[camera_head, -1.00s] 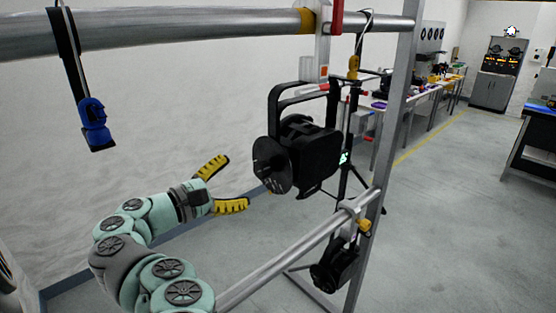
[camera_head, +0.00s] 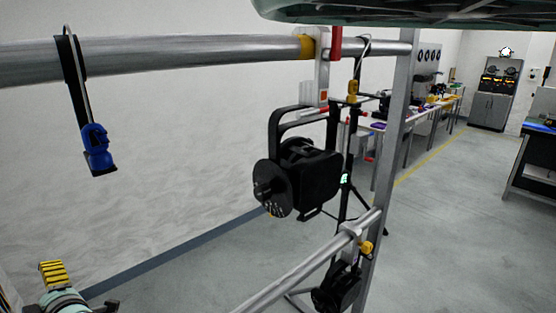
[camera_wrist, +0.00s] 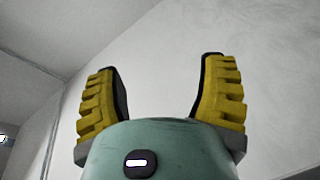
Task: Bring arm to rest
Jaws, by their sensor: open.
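My gripper (camera_wrist: 160,95) is open and empty in the wrist view, its two yellow ridged fingers spread apart with pale wall behind them. In the head view, one yellow finger of it shows at the lower left, well away from the lamp and the rail; the rest is cut off or hidden. A black par can (camera_head: 312,175) hangs under the upper rail by its yoke and a clamp. A second black par can (camera_head: 338,287) hangs lower, from the lower rail.
The thick upper rail (camera_head: 190,57) crosses the view, with a blue-ended strap (camera_head: 97,150) hanging at left. A lower rail (camera_head: 305,265) meets an upright post (camera_head: 390,140). Workbenches and a cabinet (camera_head: 491,98) stand far back.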

